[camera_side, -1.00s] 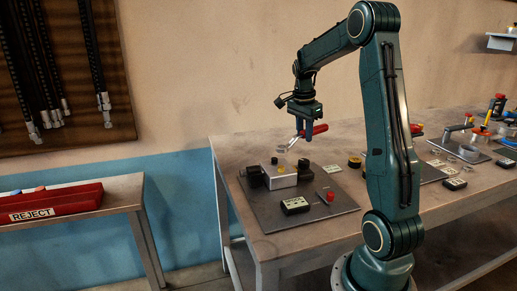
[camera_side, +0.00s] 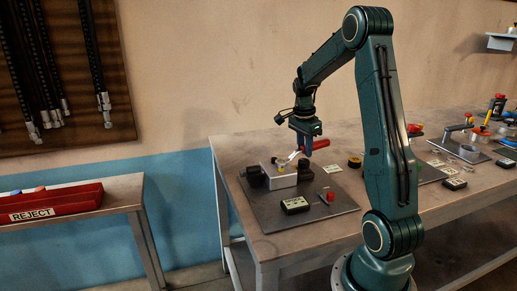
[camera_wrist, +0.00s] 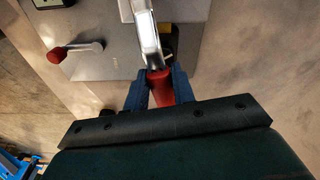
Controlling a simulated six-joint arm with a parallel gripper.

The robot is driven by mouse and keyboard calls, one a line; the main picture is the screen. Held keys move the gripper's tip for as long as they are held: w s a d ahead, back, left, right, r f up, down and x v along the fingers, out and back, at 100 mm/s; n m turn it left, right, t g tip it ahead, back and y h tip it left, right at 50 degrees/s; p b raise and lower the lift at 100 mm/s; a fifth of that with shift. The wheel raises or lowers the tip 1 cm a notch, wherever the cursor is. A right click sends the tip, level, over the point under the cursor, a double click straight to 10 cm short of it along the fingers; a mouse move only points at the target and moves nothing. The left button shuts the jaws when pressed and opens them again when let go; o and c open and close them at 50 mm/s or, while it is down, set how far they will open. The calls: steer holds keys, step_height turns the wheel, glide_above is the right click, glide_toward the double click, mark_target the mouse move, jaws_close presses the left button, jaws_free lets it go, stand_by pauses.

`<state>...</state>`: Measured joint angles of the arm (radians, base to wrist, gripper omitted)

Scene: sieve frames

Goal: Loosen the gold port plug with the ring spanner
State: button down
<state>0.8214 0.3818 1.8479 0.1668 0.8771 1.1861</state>
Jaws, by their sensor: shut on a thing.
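My gripper (camera_side: 305,149) is shut on the red handle (camera_side: 320,144) of the ring spanner and holds it above the pale metal block (camera_side: 284,181). In the wrist view the blue fingers (camera_wrist: 158,84) close on both sides of the red handle (camera_wrist: 158,90), and the bright steel shank (camera_wrist: 147,38) runs up out of the frame. In the side view the spanner's steel end (camera_side: 292,157) slopes down left to the block's top. The gold port plug (camera_side: 282,172) shows there as a small yellow spot. Whether the ring is around a plug cannot be told.
Black clamps (camera_side: 256,178) flank the block on a grey plate (camera_side: 262,217). A red-knobbed lever (camera_side: 328,197) and a black labelled box (camera_side: 295,205) are at the plate's front. A yellow-black roll (camera_side: 355,163) stands to the right. Other fixtures line the bench further right.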

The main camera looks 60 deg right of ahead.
steer(key=shift+s+a+m+g+y, duration=0.1)
steer(key=shift+s+a+m, duration=0.55)
steer(key=shift+m, duration=0.5)
steer(key=shift+s+a+m+g+y, duration=0.1)
steer(key=shift+s+a+m, duration=0.55)
steer(key=shift+m, duration=0.55)
steer(key=shift+s+a+m+g+y, duration=0.1)
steer(key=shift+s+a+m, duration=0.4)
steer(key=shift+a+m, duration=0.5)
steer(key=shift+d, duration=0.15)
steer(key=shift+f, duration=1)
steer(key=c, duration=2)
jaws_free()
jaws_close()
